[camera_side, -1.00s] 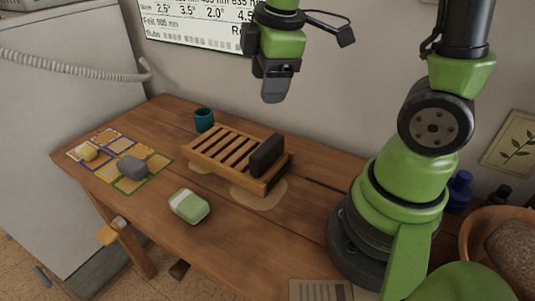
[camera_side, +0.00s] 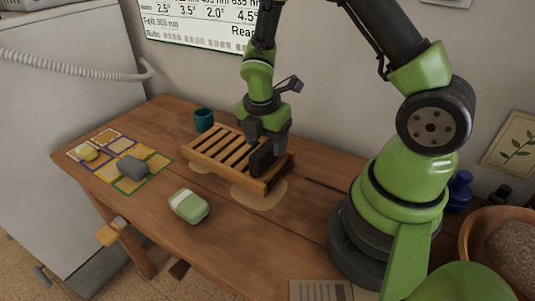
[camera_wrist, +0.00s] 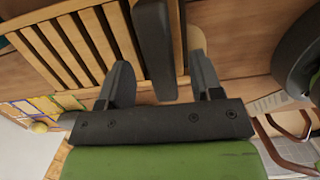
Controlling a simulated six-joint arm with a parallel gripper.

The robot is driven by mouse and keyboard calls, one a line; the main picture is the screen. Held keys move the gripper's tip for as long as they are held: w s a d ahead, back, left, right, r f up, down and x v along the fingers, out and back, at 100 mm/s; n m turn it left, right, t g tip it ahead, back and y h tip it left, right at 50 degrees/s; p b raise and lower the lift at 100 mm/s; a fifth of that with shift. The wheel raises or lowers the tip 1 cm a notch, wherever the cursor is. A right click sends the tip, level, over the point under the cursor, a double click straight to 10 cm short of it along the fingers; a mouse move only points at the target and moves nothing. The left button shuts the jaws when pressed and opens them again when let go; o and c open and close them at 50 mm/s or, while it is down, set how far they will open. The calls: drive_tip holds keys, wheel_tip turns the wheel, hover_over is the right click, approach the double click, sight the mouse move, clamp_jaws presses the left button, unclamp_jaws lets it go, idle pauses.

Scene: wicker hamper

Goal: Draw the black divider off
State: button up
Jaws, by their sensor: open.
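The black divider (camera_side: 261,161) stands at the right end of a slatted wooden rack (camera_side: 222,157) on the table. My gripper (camera_side: 268,140) is lowered over that end of the rack, its fingers at the divider. In the wrist view the divider (camera_wrist: 155,48) runs up from between the two fingers of my gripper (camera_wrist: 162,82). The fingers are apart, with a visible gap on each side of the divider. The rack's slats (camera_wrist: 72,48) show to the left of it. In the side view part of the divider is hidden behind my fingers.
A green and white block (camera_side: 189,206) lies in front of the rack. A teal cup (camera_side: 204,120) stands behind it. At the left, a mat with coloured squares (camera_side: 131,186) holds a grey block (camera_side: 132,167) and a yellow piece (camera_side: 87,152). The table front is mostly clear.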

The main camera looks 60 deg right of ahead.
sight(267, 145)
drive_tip(key=shift+d+f, duration=0.15)
drive_tip(key=shift+f, duration=1.45)
drive_tip(key=c, duration=1)
drive_tip(key=shift+r, duration=0.1)
drive_tip(key=shift+r, duration=4.95)
